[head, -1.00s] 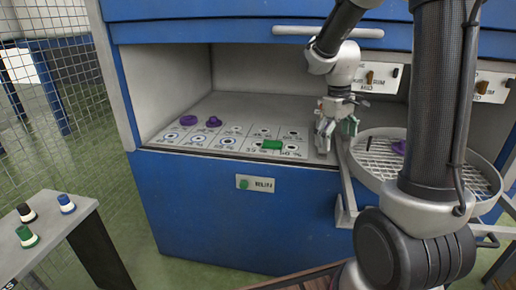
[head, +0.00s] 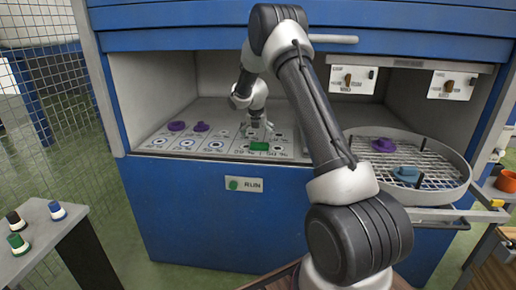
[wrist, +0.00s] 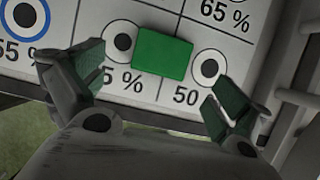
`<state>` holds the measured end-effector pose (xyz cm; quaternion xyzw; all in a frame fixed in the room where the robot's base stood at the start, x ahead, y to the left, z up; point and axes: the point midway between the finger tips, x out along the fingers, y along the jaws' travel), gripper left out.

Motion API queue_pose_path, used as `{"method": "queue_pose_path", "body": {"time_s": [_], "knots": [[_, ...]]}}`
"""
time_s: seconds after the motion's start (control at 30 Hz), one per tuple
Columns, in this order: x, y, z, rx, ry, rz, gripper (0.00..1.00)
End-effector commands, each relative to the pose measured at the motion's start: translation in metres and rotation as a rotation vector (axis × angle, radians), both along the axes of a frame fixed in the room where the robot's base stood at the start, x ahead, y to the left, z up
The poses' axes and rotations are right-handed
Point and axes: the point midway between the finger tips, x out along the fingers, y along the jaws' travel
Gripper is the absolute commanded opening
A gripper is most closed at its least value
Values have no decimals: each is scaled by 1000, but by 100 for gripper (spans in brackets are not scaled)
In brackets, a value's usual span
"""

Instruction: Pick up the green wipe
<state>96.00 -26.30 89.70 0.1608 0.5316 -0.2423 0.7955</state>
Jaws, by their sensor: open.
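The green wipe (head: 259,146) is a small flat green rectangle lying on the marked white board near its front edge. In the wrist view the wipe (wrist: 163,54) lies between two ringed spots, over the line between two cells. My gripper (head: 257,132) is above the board, just behind the wipe in the head view. In the wrist view my gripper (wrist: 158,92) is open and empty, its green-padded fingers spread to either side of the wipe's near side. The gap in height between fingers and wipe cannot be told.
Two purple pieces (head: 188,126) sit on the board's back left. A round wire-mesh tray (head: 455,176) at right holds a purple and a blue piece. The blue cabinet's front edge runs close by the wipe. A small table (head: 40,240) with several knobs stands front left.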

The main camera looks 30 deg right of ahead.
Motion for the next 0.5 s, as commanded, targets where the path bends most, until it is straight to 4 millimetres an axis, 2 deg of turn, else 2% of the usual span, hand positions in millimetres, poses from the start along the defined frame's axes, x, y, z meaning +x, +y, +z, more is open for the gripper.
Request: {"method": "queue_pose_path", "body": {"time_s": [0.3, 0.5], "knots": [[14, -13, -44, 2, 0, -4, 100], [18, -16, -55, 1, -1, -4, 100]]}}
